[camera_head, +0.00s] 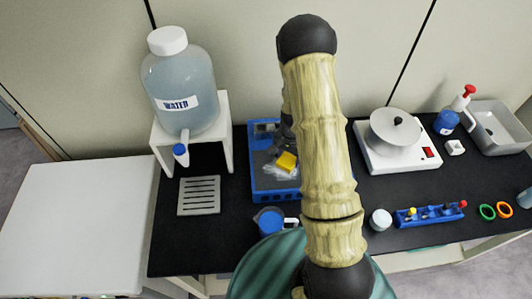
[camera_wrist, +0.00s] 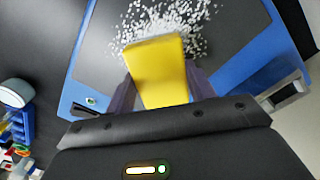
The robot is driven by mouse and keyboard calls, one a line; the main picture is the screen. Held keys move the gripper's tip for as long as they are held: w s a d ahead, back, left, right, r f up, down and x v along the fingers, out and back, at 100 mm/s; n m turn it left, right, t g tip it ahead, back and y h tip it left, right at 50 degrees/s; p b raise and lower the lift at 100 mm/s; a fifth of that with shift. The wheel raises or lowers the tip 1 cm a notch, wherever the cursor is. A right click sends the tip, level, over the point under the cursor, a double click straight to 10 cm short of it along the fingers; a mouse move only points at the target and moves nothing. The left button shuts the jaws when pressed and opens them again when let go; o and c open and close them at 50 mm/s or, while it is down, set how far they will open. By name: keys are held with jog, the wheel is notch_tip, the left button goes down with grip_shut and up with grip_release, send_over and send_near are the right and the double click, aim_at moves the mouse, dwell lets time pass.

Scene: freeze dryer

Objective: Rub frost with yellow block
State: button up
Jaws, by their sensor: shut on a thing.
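The yellow block (camera_head: 287,162) is in the blue-framed freeze dryer, over its dark plate. In the wrist view my gripper (camera_wrist: 160,90) is shut on the yellow block (camera_wrist: 158,70), with one finger on each side. White frost (camera_wrist: 165,20) lies as scattered grains on the dark plate around the block's far end. The frost shows as a pale patch (camera_head: 278,172) beside the block in the head view. Whether the block touches the plate is hard to tell. My arm hides the right part of the freeze dryer (camera_head: 277,196) in the head view.
A water jug (camera_head: 180,80) stands on a white stand at the left, above a slotted grate (camera_head: 199,196). A blue-topped jug (camera_head: 270,221) stands in front of the freeze dryer. A hot plate with a pan (camera_head: 396,131) and a blue tube rack (camera_head: 430,214) are at the right.

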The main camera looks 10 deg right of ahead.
jog(key=shift+s+d, duration=0.2)
jog(key=shift+d, duration=1)
jog(key=shift+r+p, duration=0.15)
jog(key=shift+p, duration=0.2)
notch_tip(320, 180, up, 2)
jog(key=shift+w+p, duration=0.15)
jog(key=shift+p, duration=0.15)
jog(key=shift+s+r+p, duration=0.2)
jog(key=shift+r+p, duration=0.4)
jog(key=shift+r, duration=0.2)
jog(key=shift+r+p, duration=1.5)
jog(key=shift+r, duration=0.5)
jog(key=shift+a, duration=0.1)
